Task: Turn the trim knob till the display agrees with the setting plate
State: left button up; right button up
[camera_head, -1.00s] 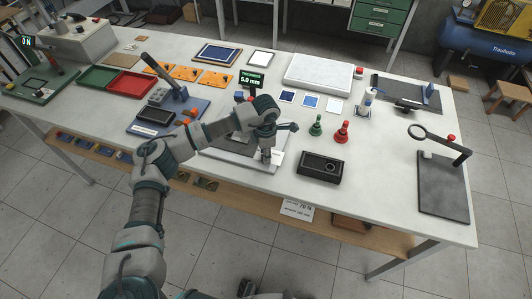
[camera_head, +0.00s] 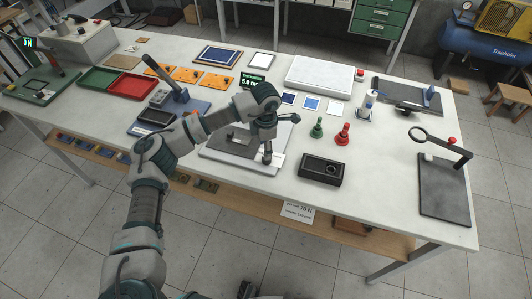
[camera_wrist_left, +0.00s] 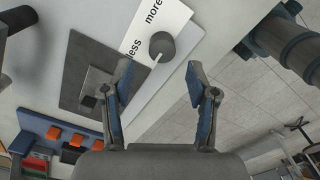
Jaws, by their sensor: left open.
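My left gripper (camera_head: 267,156) reaches down over a light base plate (camera_head: 222,155) in the middle of the table. In the left wrist view its fingers (camera_wrist_left: 158,76) are open and empty. The dark grey round trim knob (camera_wrist_left: 162,46) with a white pointer line shows just beyond the fingertips, near a white strip (camera_wrist_left: 164,18) lettered "less" and "more". I cannot tell whether the fingers touch it. The black display (camera_head: 252,79) behind my arm reads thickness 5.0 in green; its lower edge is partly covered. A white setting plate (camera_head: 298,211) at the table's front edge shows 70 N; its smaller line is unreadable.
A blue lever stand (camera_head: 180,103) is to the left. Free table lies right of the black box.

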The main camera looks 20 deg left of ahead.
pick_arm(q)
notch_tip(320, 180, up, 7)
dwell(0.7)
